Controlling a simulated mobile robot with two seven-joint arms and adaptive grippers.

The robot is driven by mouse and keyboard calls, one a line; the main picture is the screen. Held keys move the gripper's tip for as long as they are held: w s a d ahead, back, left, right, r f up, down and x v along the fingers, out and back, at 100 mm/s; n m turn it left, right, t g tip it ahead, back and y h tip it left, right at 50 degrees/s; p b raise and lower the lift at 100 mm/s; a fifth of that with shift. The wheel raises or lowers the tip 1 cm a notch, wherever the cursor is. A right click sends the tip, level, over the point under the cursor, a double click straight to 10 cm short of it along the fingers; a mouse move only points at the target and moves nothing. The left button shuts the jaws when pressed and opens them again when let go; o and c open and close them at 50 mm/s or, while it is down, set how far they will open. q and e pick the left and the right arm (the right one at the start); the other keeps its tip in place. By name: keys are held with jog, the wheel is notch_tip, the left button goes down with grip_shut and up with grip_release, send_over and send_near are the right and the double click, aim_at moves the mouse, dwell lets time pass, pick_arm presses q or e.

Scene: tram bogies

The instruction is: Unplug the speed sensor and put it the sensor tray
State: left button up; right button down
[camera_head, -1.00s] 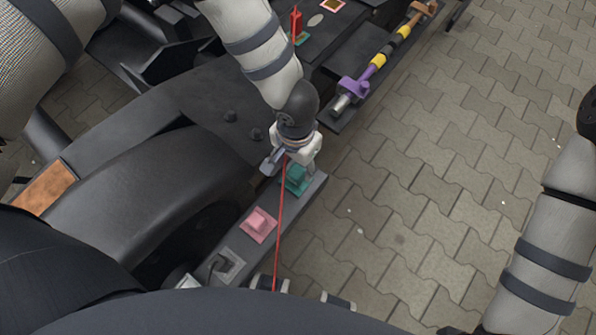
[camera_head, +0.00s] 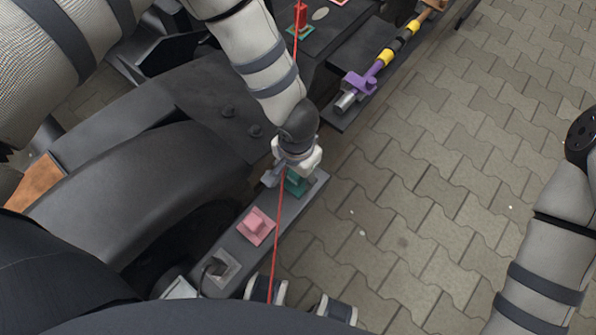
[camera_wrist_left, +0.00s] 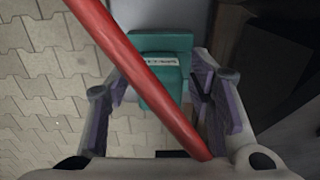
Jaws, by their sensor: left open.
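A teal block (camera_head: 297,186) with a square base sits on a narrow grey bar; in the left wrist view the teal block (camera_wrist_left: 158,82) carries a small white label I cannot read clearly. I cannot tell for sure that it is the speed sensor. My left gripper (camera_head: 291,172) is above it, partly hiding it. In the left wrist view my left gripper (camera_wrist_left: 160,98) has its fingers apart on either side of the block, with no clear contact. A red cable (camera_wrist_left: 135,70) crosses in front of the block. No sensor tray can be made out.
A pink block (camera_head: 256,226) and a grey one (camera_head: 219,268) sit on the same bar (camera_head: 292,215). The red cable (camera_head: 277,225) runs past the gripper. A red piece on a green base (camera_head: 300,29) and a purple-and-yellow tool (camera_head: 364,82) lie farther off.

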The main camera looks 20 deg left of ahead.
jog(key=shift+s+f, duration=0.2)
jog(key=shift+f, duration=0.05)
dwell(0.7)
